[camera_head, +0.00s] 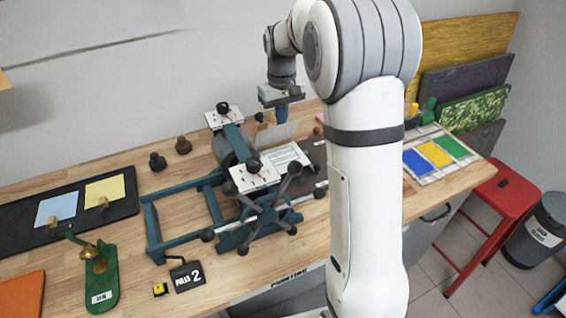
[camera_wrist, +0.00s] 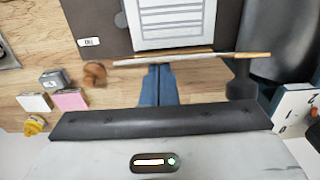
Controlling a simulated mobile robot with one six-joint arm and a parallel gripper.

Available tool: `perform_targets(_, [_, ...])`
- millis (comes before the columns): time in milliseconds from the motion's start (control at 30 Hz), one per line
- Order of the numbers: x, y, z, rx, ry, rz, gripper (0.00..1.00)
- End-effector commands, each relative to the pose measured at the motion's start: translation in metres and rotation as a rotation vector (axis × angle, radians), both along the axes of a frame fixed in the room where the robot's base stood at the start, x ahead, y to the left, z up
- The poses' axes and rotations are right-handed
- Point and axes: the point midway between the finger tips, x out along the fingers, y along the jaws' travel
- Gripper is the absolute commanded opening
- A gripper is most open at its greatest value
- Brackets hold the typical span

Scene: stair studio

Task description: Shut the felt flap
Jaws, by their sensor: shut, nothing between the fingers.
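The felt flap (camera_head: 279,134) looks like a pale grey panel standing tilted up behind a lined sheet (camera_head: 285,158) on the press's dark bed (camera_head: 314,153). In the wrist view the flap (camera_wrist: 205,58) shows nearly edge-on as a thin strip with a wooden edge. My gripper (camera_head: 282,118) is above and behind the flap, with blue fingers pointing down. In the wrist view its fingers (camera_wrist: 158,72) are together and empty, close to the flap's edge on the side away from the sheet. I cannot tell whether they touch it. The flap's lower edge is hard to make out.
The press's grey roller (camera_head: 228,146) and spoked wheel (camera_head: 268,212) stand left of and before the flap. A brown knob (camera_wrist: 95,73), a pink block (camera_wrist: 70,99) and a grey block (camera_wrist: 53,79) lie near my gripper. Dark stamps (camera_head: 158,162) stand at left.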

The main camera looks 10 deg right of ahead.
Motion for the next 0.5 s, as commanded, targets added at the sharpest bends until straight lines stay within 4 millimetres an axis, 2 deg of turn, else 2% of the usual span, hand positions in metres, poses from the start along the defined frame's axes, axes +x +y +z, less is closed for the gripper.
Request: perform_targets(500, [-0.019, -0.004, -0.007, 0.000, 0.001, 0.000, 0.00])
